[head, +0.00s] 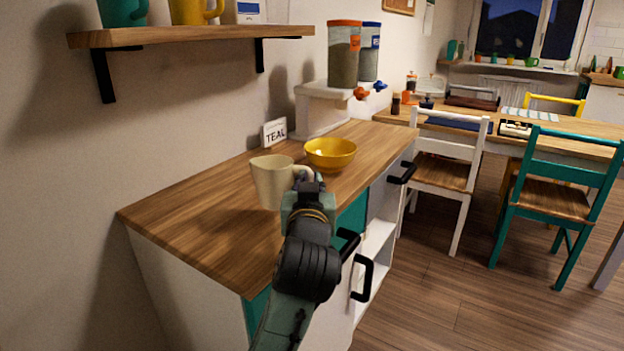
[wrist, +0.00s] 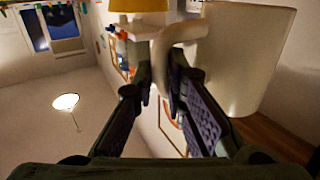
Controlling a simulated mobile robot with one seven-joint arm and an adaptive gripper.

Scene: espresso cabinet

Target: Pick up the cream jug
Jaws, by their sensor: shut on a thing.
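The cream jug (head: 270,182) is at the front of the wooden counter, left of the yellow bowl, with its handle toward my gripper. It looks about upright; I cannot tell whether its base touches the counter. My gripper (head: 306,182) reaches it from the front right. In the wrist view the jug's pale body (wrist: 247,55) fills the upper right. My gripper's fingers (wrist: 170,80) are shut on its curved handle there. The fingertips hide part of the handle.
The yellow bowl (head: 330,152) stands close behind the jug. A shelf (head: 150,36) with mugs hangs above left. The counter's left part is clear.

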